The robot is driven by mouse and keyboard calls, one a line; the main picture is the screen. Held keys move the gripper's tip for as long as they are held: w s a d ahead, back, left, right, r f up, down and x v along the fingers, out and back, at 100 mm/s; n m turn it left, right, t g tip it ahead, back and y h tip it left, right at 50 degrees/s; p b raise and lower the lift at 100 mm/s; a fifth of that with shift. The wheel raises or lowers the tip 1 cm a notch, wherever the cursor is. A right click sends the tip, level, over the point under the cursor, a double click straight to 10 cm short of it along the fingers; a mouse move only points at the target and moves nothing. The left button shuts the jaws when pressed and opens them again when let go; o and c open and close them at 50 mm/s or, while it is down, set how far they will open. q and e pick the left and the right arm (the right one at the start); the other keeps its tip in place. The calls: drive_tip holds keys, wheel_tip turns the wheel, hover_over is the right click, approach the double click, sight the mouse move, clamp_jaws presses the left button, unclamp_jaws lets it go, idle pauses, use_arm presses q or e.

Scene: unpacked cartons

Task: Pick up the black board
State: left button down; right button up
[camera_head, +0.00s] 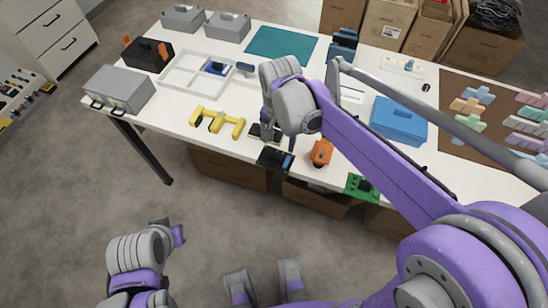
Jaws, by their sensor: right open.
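A black board (270,158) with a blue part on its right end lies at the front edge of the white table (210,142). My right gripper (280,137) comes in from the right and points down over the table, just behind the board in the picture. It is open, with nothing visible between its fingers. Another small dark item (256,131) is partly hidden by its fingers. My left gripper (167,232) is low at the bottom left, over the floor and away from the table; its finger gap is unclear.
An orange tool (321,152) and a green circuit board (362,187) lie right of the black board along the front edge. A yellow tool (217,121) lies to the left. A blue box (398,120) stands at right. Open cartons (318,197) sit below the table.

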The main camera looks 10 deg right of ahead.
sight(276, 155)
drive_tip(key=f, duration=0.5)
drive_tip(key=shift+a+f+b, duration=0.35)
drive_tip(key=shift+b, duration=0.05)
drive_tip(key=shift+c, duration=0.3)
clamp_jaws()
